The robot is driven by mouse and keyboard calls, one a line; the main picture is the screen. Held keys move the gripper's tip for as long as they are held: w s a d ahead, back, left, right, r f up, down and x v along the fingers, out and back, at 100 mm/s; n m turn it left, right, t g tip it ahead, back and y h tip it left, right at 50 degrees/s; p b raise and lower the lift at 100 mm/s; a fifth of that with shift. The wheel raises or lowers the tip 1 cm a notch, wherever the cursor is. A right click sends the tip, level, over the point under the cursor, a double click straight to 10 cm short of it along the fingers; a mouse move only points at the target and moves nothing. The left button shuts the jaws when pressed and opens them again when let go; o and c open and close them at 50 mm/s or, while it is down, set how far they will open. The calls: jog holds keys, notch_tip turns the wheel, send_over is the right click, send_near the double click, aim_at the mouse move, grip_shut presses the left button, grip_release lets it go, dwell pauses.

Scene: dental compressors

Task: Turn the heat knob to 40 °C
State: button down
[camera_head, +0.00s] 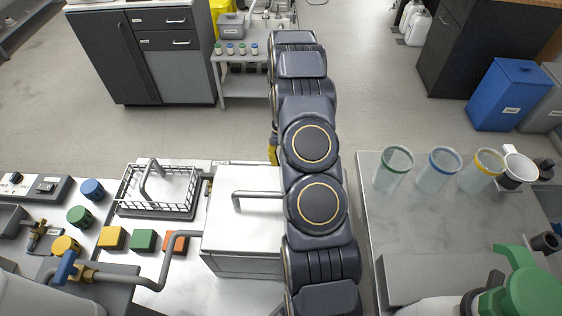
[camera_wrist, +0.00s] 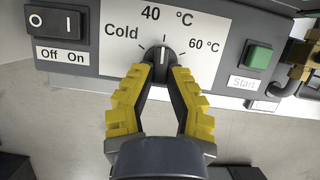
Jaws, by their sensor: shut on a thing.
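The heat knob (camera_wrist: 160,56) is a dark round knob with a white pointer line on a pale panel. The dial label (camera_wrist: 165,22) reads Cold at left, 40 °C at top and 60 °C at right. The pointer stands about upright, toward the 40 °C mark. My gripper (camera_wrist: 160,72) has yellow ribbed fingers, one on each side of the knob, and is shut on it. The fingers partly cover the knob's lower sides. In the head view my arm hides the knob and nearly all of the gripper.
Left of the knob is an Off/On rocker switch (camera_wrist: 56,22). Right of it are a green Start button (camera_wrist: 257,55) and a brass fitting (camera_wrist: 300,58). In the head view a wire basket (camera_head: 157,190) stands left of a white lidded box (camera_head: 240,222). Clear cups (camera_head: 393,170) stand on the right table.

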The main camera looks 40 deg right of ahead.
jog(key=shift+s+f+m, duration=0.1)
jog(key=shift+m, duration=0.3)
jog(key=c, duration=1)
grip_release()
jog(key=v, duration=1.2)
jog(key=shift+d, duration=0.15)
